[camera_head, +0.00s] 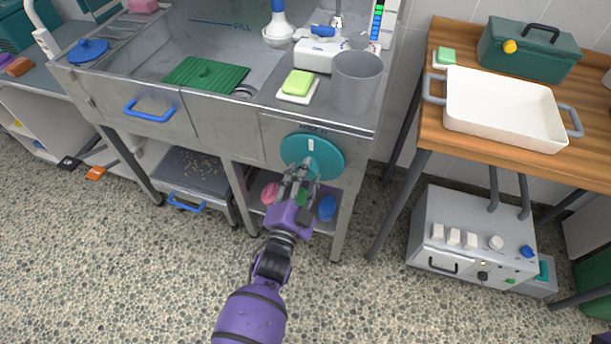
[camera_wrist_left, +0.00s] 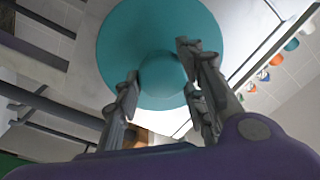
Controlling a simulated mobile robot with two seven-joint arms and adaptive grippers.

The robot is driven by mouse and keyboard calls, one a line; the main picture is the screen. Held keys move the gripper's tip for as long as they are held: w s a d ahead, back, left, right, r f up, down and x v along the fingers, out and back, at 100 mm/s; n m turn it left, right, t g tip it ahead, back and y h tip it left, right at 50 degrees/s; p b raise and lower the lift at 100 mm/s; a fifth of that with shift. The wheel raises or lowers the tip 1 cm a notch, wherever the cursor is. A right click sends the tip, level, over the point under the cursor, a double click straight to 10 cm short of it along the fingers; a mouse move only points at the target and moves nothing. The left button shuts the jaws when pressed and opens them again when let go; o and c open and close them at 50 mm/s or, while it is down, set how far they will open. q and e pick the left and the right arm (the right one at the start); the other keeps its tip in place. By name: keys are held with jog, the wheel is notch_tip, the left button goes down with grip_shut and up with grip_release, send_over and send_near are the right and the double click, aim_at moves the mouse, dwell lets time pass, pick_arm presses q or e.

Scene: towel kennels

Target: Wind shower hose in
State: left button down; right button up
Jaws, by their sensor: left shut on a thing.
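A round teal dial (camera_head: 322,150) sits on the front panel of the steel sink unit (camera_head: 225,135), with a white mark and lettering above it. In the left wrist view the teal disc (camera_wrist_left: 120,45) fills the upper middle, with a raised round knob (camera_wrist_left: 162,74) at its centre. My left gripper (camera_head: 303,174) is at the lower part of the dial, its fingers on either side of the knob. It also shows in the left wrist view (camera_wrist_left: 160,85), shut on the knob. A shower hose is not clearly visible. My right gripper is not in view.
A grey cup (camera_head: 356,82), a green sponge on a white dish (camera_head: 297,84) and a white device (camera_head: 325,55) stand on the unit's top. A wooden table (camera_head: 450,150) at the right holds a white tray (camera_head: 500,107) and a green toolbox (camera_head: 528,50). The speckled floor in front is clear.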

pick_arm(q)
jog(key=c, duration=1.2)
grip_release()
jog(key=shift+d+f, duration=0.1)
jog(key=shift+f, duration=0.1)
jog(key=shift+o, duration=0.2)
jog(key=v, duration=1.2)
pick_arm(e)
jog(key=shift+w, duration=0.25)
pick_arm(q)
jog(key=s+a+f+n+g+y+p, duration=0.4)
jog(key=s+a+f+n+g, duration=0.1)
jog(key=s+a+n, duration=0.35)
jog(key=s+a+r+n+g+p, duration=0.1)
jog(key=s+a+n+g+p, duration=0.1)
jog(key=s, duration=0.6)
jog(key=s+a+r+n+g+y+p, duration=0.1)
jog(key=s+a+r+g+p, duration=0.1)
jog(key=s+a+p, duration=0.3)
jog(key=s+a, duration=0.1)
jog(key=s, duration=0.3)
jog(key=shift+n, duration=0.35)
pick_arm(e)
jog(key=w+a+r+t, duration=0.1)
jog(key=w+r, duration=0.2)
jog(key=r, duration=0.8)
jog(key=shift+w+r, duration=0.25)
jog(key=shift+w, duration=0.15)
